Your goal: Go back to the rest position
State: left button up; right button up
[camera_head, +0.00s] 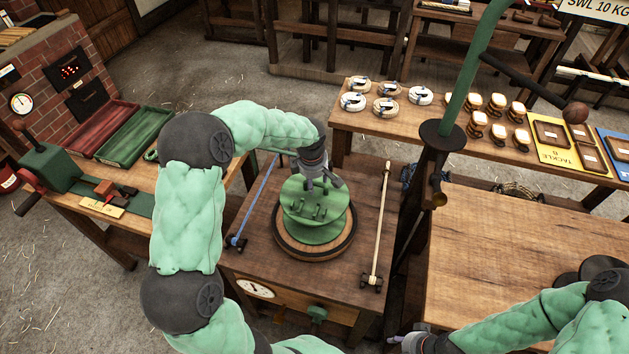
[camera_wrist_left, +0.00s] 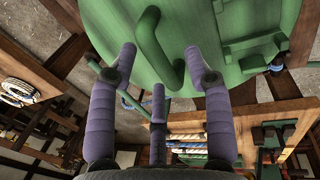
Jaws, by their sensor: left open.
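My left gripper (camera_head: 318,178) reaches down over a green round plate (camera_head: 315,231) with handles and pegs, which sits on a wooden disc with a dark rim (camera_head: 285,244) on the middle table. In the left wrist view my left gripper (camera_wrist_left: 160,68) has its purple fingers spread. A green loop handle (camera_wrist_left: 150,48) of the plate shows between the fingertips; I cannot tell whether they touch it. The fingers are not closed on it. My right gripper (camera_head: 408,341) shows only in part at the bottom edge, beside the right-hand table, and its fingers are unclear.
A blue rod (camera_head: 258,197) and a pale rod (camera_head: 381,222) flank the disc. A green post with a dark collar (camera_head: 443,136) stands to the right. The right-hand table (camera_head: 520,240) is mostly bare. Blocks and shackles stand on the back bench (camera_head: 400,123).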

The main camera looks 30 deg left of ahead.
pick_arm(q)
jog(key=shift+r+p, duration=1.3)
jog(key=shift+r, duration=1.6)
notch_tip(320, 180, up, 12)
jog(key=s, duration=0.2)
jog(key=shift+d, duration=0.3)
jog(key=shift+s+f, duration=0.1)
